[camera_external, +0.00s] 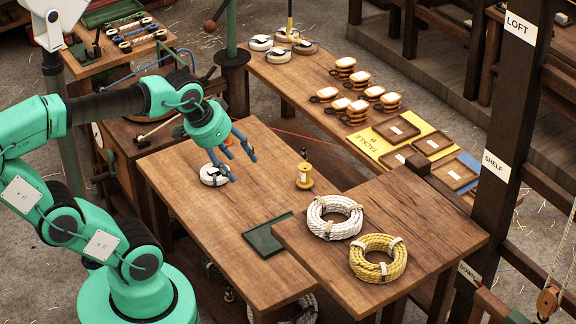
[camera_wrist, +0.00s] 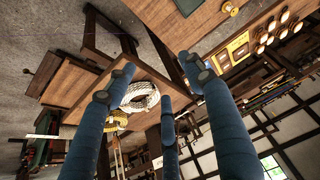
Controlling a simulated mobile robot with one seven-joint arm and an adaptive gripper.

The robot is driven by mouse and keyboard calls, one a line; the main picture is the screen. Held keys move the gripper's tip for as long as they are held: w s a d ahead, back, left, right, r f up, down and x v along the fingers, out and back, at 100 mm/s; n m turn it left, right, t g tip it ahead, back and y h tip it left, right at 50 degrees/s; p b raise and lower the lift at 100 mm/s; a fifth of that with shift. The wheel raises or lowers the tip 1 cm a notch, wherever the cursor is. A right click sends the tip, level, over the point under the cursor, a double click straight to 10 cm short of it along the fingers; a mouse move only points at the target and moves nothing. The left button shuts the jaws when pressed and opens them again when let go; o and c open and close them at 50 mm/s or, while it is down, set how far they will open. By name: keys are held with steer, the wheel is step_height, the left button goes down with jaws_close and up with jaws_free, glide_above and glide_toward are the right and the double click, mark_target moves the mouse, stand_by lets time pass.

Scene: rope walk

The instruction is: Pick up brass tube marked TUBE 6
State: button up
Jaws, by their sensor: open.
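I cannot make out any brass tube marked TUBE 6 in either view; no such marking is legible. A small yellow, brass-coloured spool-shaped piece (camera_external: 304,178) stands upright on the wooden table (camera_external: 190,165). It also seems to show at the top of the wrist view (camera_wrist: 231,8). My gripper (camera_external: 236,164) is open and empty, with its blue fingers spread, above the table to the left of that piece. The fingers also fill the wrist view (camera_wrist: 158,80). A white round piece with a dark middle (camera_external: 213,175) is on the table near the fingertips.
A white rope coil (camera_external: 335,217) and a yellow rope coil (camera_external: 378,258) lie on the nearer tabletop. A dark green tray (camera_external: 265,236) lies to their left. Behind, a bench holds several strapped bundles (camera_external: 357,111) and wooden trays (camera_external: 432,144). A dark post (camera_external: 497,165) stands at right.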

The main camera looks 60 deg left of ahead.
steer(key=w+a+n+g+p, duration=0.1)
steer(key=w+a, duration=0.4)
steer(key=w, duration=0.7)
steer(key=w+a+n+g+p, duration=0.1)
steer(key=w+a, duration=0.4)
steer(key=w, duration=0.7)
steer(key=n+g+p, duration=0.3)
steer(key=n+p, duration=0.1)
glide_above(305, 166)
step_height(305, 166, down, 36)
steer(key=f, duration=0.1)
steer(key=shift+s+r, duration=0.1)
steer(key=shift+r, duration=0.15)
steer(key=shift+f, duration=4.3)
steer(key=shift+d+f, duration=0.1)
